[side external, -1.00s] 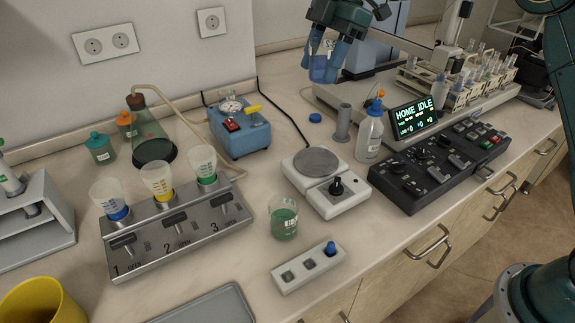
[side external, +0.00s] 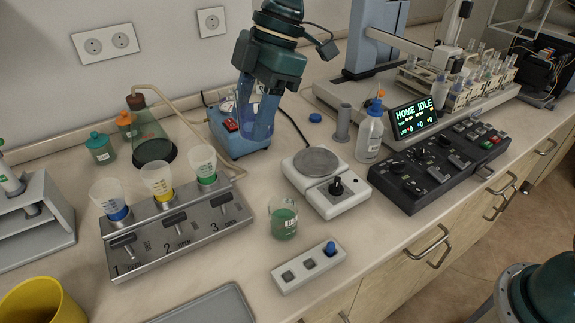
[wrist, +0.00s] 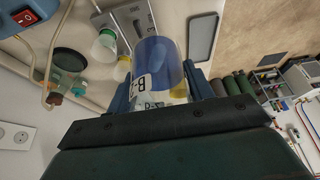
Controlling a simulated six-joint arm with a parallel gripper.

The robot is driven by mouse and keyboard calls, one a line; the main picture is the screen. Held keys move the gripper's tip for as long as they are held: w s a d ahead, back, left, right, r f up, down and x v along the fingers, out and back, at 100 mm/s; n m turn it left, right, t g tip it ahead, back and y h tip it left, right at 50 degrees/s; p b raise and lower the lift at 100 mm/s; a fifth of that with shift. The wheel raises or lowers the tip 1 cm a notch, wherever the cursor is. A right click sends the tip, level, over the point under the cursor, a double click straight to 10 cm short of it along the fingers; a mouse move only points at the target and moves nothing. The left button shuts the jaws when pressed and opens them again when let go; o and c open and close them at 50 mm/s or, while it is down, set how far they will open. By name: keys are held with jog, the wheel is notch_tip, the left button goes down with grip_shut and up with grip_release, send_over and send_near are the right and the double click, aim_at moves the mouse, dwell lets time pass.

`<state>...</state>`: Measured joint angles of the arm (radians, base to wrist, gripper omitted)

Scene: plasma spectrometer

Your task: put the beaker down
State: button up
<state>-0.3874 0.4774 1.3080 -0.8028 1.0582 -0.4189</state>
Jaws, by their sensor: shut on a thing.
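A clear beaker with bluish contents and a white label (wrist: 158,65) is held between the blue fingers in the wrist view. My gripper (side external: 256,122) is shut on this beaker. In the side view it is in the air in front of the blue pump box, behind and to the left of the hotplate. The fingers mostly hide the beaker there. A second beaker with green liquid (side external: 283,219) stands upright on the bench, apart from my gripper.
The white hotplate (side external: 318,160) has an empty plate. The filter manifold (side external: 180,238) with cups stands left of the green beaker, and a small white block (side external: 309,268) in front. The blue pump box (side external: 226,128) is close behind my gripper. A wash bottle (side external: 369,138) stands right.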

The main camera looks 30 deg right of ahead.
jog(key=s+a+f, duration=0.2)
jog(key=s+a, duration=0.4)
jog(key=a, duration=0.1)
jog(key=shift+f, duration=0.4)
jog(key=shift+f, duration=0.1)
notch_tip(320, 180, down, 20)
jog(key=shift+r, duration=0.1)
dwell(0.5)
jog(key=o, duration=1.1)
jog(key=shift+c, duration=0.2)
jog(key=v, duration=1.2)
